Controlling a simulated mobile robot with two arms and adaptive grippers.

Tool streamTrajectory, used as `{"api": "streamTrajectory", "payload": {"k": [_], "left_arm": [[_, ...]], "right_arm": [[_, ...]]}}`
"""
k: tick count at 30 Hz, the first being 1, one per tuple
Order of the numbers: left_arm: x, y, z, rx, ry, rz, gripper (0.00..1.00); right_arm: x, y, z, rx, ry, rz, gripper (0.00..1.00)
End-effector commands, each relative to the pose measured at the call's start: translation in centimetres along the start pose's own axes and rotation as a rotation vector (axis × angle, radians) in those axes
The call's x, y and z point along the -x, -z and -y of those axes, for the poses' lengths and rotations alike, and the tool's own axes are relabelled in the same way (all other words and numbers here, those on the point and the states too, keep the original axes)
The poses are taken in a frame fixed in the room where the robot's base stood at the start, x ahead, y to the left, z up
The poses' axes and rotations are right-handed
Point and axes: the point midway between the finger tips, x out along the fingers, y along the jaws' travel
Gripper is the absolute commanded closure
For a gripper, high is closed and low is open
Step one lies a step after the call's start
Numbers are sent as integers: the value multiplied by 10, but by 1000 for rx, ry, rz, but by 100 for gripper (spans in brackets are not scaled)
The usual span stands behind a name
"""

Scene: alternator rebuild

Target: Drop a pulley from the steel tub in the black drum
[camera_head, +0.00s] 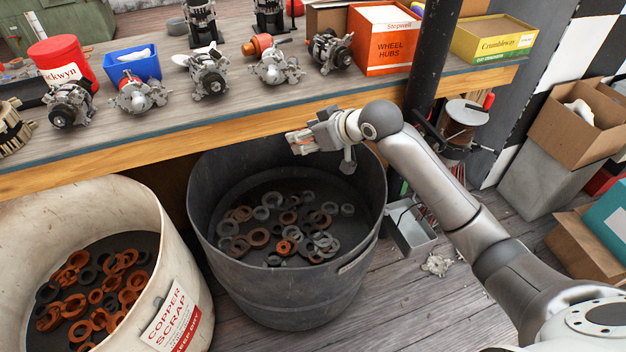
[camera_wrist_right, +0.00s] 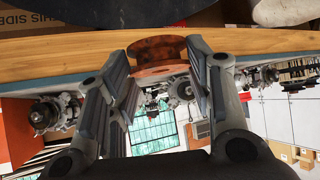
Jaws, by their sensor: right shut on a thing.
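The black drum (camera_head: 210,265) stands on the floor in the middle of the head view, open at the top, with several grey and rust-brown rings inside. My right gripper (camera_head: 303,142) is over the back part of the drum, near the bench's front edge. It is shut on a rust-brown pulley (camera_wrist_right: 158,62), which sits between both fingers in the right wrist view. A small grey metal box (camera_head: 412,232) stands right of the drum; I cannot tell whether it is the steel tub. My left gripper is not in view.
A cream copper scrap bin (camera_head: 150,235) with several rings stands left of the drum. The wooden bench (camera_head: 120,165) behind carries alternators, a red tub (camera_head: 62,62), a blue bin (camera_head: 132,65) and an orange box (camera_head: 385,40). A black post (camera_head: 432,60) rises right of the gripper.

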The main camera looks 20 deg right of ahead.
Motion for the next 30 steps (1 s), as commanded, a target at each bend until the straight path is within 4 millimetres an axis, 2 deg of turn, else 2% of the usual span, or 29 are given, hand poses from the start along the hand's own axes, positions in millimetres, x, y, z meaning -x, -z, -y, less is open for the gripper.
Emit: {"api": "streamTrajectory", "payload": {"k": [1,3,6,9,13,20,30], "left_arm": [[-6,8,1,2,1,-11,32],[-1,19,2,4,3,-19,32],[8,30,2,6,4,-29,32],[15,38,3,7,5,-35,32],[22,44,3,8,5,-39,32],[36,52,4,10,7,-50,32],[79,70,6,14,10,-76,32]], "right_arm": [[-25,-24,-7,5,16,3,82],[-47,-43,-15,18,33,2,82],[-70,-66,-26,32,46,3,82],[-86,-82,-34,39,52,1,82],[-95,-93,-39,43,54,0,82],[-99,-98,-41,46,54,0,82],[-107,-109,-40,46,54,0,82]]}}
